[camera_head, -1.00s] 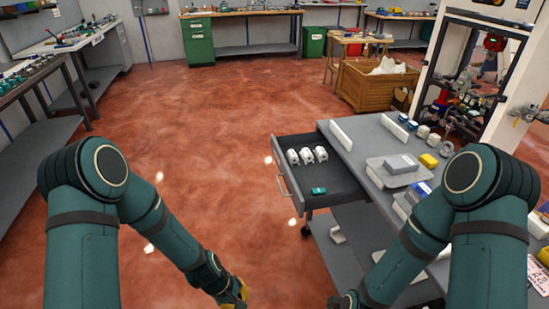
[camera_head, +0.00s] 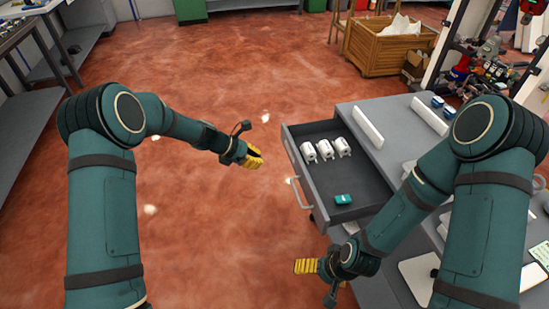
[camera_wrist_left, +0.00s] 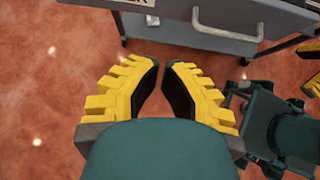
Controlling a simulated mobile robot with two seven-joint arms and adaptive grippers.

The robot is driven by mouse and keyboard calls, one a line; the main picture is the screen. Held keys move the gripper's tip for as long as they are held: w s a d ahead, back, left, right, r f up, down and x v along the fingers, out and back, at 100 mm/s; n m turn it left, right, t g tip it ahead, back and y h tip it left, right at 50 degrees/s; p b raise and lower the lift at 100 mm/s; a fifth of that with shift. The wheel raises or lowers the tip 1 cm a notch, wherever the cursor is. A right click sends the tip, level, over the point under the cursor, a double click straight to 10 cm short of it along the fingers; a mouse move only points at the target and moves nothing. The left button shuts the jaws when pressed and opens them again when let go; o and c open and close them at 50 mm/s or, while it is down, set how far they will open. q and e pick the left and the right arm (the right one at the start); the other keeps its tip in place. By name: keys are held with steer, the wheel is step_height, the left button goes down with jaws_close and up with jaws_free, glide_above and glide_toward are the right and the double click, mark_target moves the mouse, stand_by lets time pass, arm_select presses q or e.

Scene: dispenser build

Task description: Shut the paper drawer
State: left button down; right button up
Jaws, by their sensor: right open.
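The grey drawer (camera_head: 375,195) is pulled out of the left side of the grey workbench. It holds 3 white roll-like pieces (camera_head: 325,150) and a small teal box (camera_head: 343,199). Its bar handle (camera_head: 300,192) faces left; a bar handle on a grey front also shows at the top of the left wrist view (camera_wrist_left: 226,28). My left gripper (camera_head: 255,157) is left of the drawer front, apart from it. Its yellow fingers (camera_wrist_left: 161,68) hold nothing visible, and their tips look close together. My right gripper (camera_head: 305,266) is open below the drawer's near corner.
The bench top (camera_head: 390,135) carries white strips and small parts beside the drawer. My right arm crosses in front of the bench. A wooden crate (camera_head: 385,50) stands behind it. The red floor left of the drawer is clear.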

mark_target(296, 170)
arm_select(q)
steer(key=x, duration=0.4)
steer(key=d+r+b+x, duration=0.1)
steer(key=x, duration=0.3)
steer(key=b+x, duration=0.1)
steer(key=x, duration=0.3)
steer(key=shift+w+d+r, duration=0.1)
steer(key=shift+d+r, duration=0.15)
steer(key=shift+d, duration=0.25)
arm_select(e)
step_height(296, 170, down, 3)
steer(key=shift+w+d+r, duration=0.1)
steer(key=shift+w+r, duration=0.05)
steer(key=shift+r, duration=0.05)
arm_select(q)
steer(key=shift+d, duration=0.1)
